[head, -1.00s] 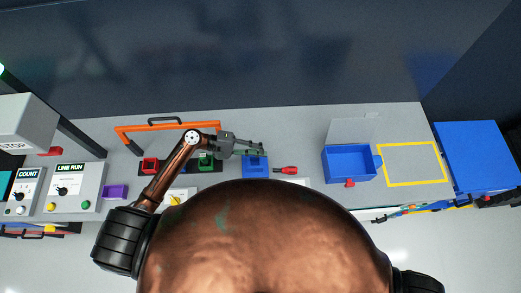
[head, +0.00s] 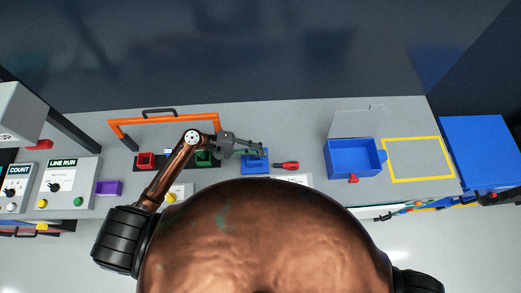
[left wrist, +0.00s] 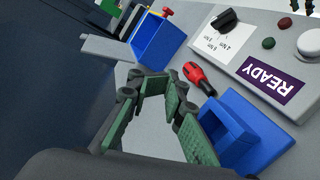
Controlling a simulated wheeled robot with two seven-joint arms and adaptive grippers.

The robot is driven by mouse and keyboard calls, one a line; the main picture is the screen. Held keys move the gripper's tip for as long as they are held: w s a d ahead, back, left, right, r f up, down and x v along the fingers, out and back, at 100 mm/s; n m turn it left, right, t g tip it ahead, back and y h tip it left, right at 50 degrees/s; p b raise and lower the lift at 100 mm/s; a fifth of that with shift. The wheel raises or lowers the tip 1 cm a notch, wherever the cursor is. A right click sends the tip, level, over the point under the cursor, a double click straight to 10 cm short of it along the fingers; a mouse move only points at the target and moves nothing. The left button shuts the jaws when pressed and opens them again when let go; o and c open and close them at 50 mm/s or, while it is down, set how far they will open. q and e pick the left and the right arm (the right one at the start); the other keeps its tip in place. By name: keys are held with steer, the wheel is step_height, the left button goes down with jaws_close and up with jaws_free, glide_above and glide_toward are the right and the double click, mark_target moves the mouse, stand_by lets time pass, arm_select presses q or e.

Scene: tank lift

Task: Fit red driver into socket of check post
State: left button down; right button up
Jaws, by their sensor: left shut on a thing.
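The red driver (head: 289,165) lies on the bench just right of a blue slotted block (head: 255,167). In the left wrist view the driver (left wrist: 198,77) lies beyond my fingers, close to the blue block (left wrist: 245,130). My left gripper (head: 262,150) is low over the far side of this block. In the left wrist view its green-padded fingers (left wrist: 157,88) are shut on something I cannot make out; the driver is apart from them. A grey panel marked READY (left wrist: 237,50) stands past the driver; I cannot tell which part is the check post socket. My right gripper is out of view.
My body hides the bench's near middle.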

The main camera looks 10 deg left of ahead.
arm_select(q)
steer(key=shift+a, duration=0.15)
steer(key=shift+a, duration=1.45)
steer(key=shift+a, duration=0.35)
steer(key=shift+s+a+t, duration=0.1)
steer(key=shift+a+t, duration=0.3)
steer(key=shift+a, duration=0.3)
steer(key=shift+a, duration=0.35)
steer(key=shift+a, duration=0.35)
steer(key=shift+a, duration=0.35)
steer(key=shift+s+a+b, duration=0.1)
steer(key=shift+a+b, duration=0.25)
steer(key=shift+a, duration=1.1)
